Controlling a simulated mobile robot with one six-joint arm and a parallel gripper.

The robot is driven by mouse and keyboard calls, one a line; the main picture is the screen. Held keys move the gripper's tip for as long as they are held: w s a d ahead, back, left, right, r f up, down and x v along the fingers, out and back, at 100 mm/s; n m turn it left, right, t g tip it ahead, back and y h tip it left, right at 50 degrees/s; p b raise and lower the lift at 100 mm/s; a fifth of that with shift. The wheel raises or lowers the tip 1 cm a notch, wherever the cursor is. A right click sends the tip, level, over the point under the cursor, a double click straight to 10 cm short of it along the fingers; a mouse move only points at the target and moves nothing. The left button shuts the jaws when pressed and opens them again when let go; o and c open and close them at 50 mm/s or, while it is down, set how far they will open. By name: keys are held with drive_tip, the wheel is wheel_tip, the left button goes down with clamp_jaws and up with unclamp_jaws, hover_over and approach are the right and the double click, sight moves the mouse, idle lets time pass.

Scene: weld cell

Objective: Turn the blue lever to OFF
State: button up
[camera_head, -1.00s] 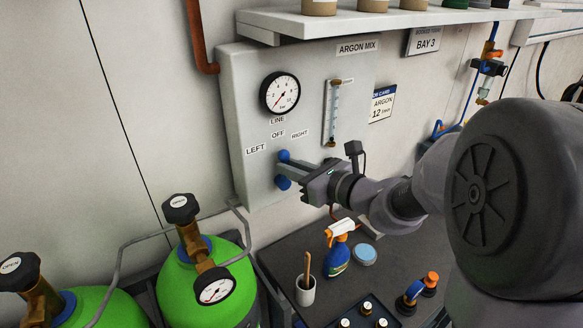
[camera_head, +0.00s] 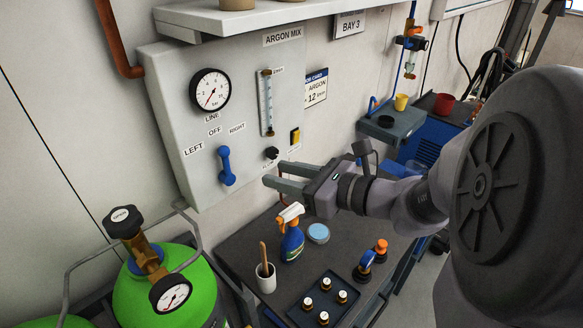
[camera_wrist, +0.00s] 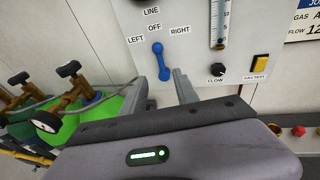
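The blue lever (camera_head: 226,166) is on the front of the pale panel (camera_head: 180,100), under the labels LEFT, OFF (camera_head: 214,131) and RIGHT. It stands nearly upright, with its upper end just below OFF. The wrist view also shows the lever (camera_wrist: 161,61) upright and uncovered, its top under OFF. My gripper (camera_head: 273,175) is to the right of the lever and apart from it. Its two fingers are spread with nothing between them. In the wrist view the fingers reach up in front of the panel, below the lever.
A black flow knob (camera_head: 271,153) and a yellow switch (camera_head: 295,136) are on the panel near my gripper. Below are a spray bottle (camera_head: 291,240), a cup (camera_head: 266,279) and a tray (camera_head: 300,316) on the dark bench. A green cylinder (camera_head: 190,290) stands at lower left.

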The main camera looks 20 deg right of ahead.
drive_tip(key=v, duration=0.3)
drive_tip(key=shift+s+d, duration=0.2)
drive_tip(key=shift+s, duration=0.2)
drive_tip(key=s+a+f+n+g+b, duration=0.4)
drive_tip(key=s+a+f+n+g, duration=0.2)
drive_tip(key=a+n, duration=0.3)
drive_tip(key=s+a+f+n+g+h+b, duration=0.1)
drive_tip(key=s+f+n+h+b, duration=0.4)
drive_tip(key=n, duration=1.1)
drive_tip(key=s+f+h, duration=0.1)
drive_tip(key=s+f, duration=0.1)
drive_tip(key=s, duration=0.1)
drive_tip(key=shift+s+a+f+h+b, duration=0.15)
drive_tip(key=shift+s+f+h+b, duration=0.15)
drive_tip(key=shift+f+h, duration=0.1)
